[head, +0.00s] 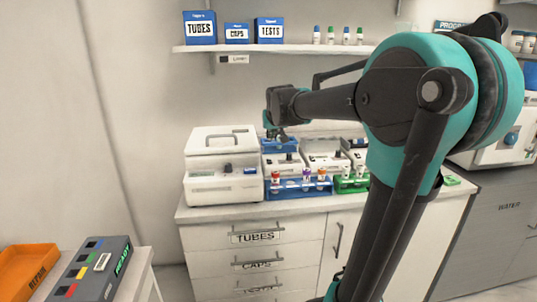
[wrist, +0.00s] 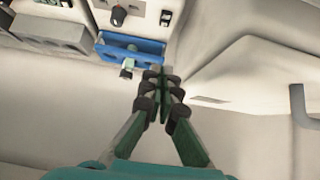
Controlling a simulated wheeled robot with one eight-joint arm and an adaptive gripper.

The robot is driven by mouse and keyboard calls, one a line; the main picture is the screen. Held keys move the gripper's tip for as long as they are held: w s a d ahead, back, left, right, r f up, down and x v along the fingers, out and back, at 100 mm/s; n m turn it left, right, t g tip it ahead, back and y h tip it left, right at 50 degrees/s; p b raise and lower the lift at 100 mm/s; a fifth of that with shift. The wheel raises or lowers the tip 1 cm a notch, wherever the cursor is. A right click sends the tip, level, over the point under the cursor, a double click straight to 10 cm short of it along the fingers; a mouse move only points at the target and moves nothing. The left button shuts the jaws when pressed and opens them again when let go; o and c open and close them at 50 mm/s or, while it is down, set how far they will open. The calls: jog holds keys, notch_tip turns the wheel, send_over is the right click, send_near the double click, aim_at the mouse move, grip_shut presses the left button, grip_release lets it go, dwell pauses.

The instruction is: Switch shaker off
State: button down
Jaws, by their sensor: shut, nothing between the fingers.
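A white device (head: 272,164) with a blue tray (head: 280,145) on top stands on the counter and is likely the shaker. It has a dark knob (head: 289,156) on its front. In the wrist view the blue tray (wrist: 133,50) holds a small item, and a dark knob (wrist: 118,15) with a small switch-like part (wrist: 166,17) lies beyond it. My gripper (head: 277,134) is shut and empty, just above or beside the tray. In the wrist view its fingertips (wrist: 150,75) are together near the tray's edge; I cannot tell whether they touch it.
A white lidded machine (head: 222,165) with a handle stands close on the left. A blue tube rack (head: 298,188) and a green rack (head: 350,184) stand in front. More white devices (head: 325,155) are to the right. A shelf (head: 270,47) hangs above.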

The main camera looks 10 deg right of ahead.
send_over(269, 160)
jog(key=f, duration=0.6)
jog(key=shift+s+f, duration=0.4)
notch_tip(269, 160, down, 3)
jog(key=shift+w+f, duration=0.15)
jog(key=shift+f, duration=0.5)
jog(key=shift+f, duration=0.1)
